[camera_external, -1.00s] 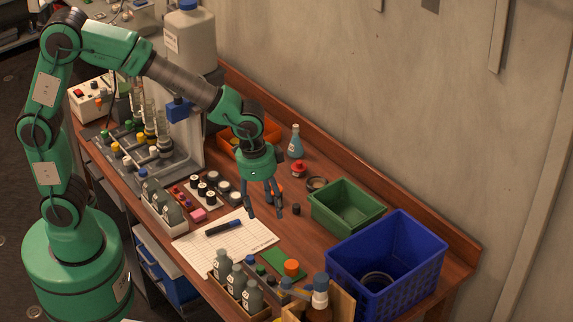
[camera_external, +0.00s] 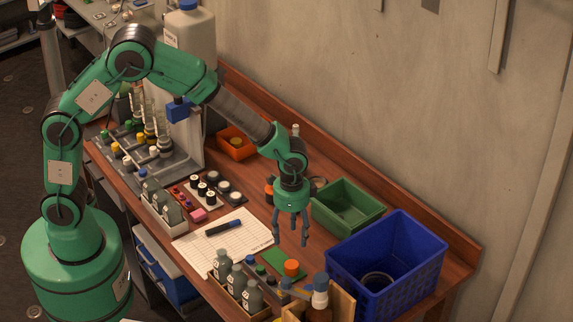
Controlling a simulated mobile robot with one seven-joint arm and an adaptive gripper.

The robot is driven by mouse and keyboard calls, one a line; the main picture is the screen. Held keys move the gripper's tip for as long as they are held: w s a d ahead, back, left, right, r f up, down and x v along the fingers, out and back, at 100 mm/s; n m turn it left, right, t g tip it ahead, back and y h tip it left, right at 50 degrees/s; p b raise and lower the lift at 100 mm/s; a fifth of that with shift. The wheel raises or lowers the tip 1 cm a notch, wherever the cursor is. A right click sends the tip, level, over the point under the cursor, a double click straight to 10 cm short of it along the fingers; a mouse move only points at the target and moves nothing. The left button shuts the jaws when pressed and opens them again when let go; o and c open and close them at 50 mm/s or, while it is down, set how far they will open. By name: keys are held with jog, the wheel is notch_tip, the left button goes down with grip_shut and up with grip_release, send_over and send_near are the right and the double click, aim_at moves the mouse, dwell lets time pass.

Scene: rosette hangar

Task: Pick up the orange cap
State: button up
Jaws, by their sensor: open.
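An orange cap (camera_external: 291,267) sits at the right end of a small green mat (camera_external: 272,258) near the front of the bench. My gripper (camera_external: 290,242) points down with its fingers apart and nothing between them. In the picture its fingertips are just above the orange cap, and a gap shows between them and the cap. Another orange item (camera_external: 269,191) is partly hidden behind my gripper; I cannot tell what it is.
A green bin (camera_external: 349,208) and a blue crate (camera_external: 388,262) stand to the right. Grey bottles (camera_external: 238,281) and a dark bottle (camera_external: 319,300) stand close in front. A paper sheet with a marker (camera_external: 223,228) lies left. An orange tray (camera_external: 236,145) is further back.

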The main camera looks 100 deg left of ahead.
aim_at(291, 264)
jog(key=shift+f+b, duration=0.5)
jog(key=shift+f, duration=3.8)
jog(key=shift+w+f+b, duration=0.1)
jog(key=shift+f+b, duration=0.4)
jog(key=shift+f, duration=2.1)
jog(key=c, duration=0.8)
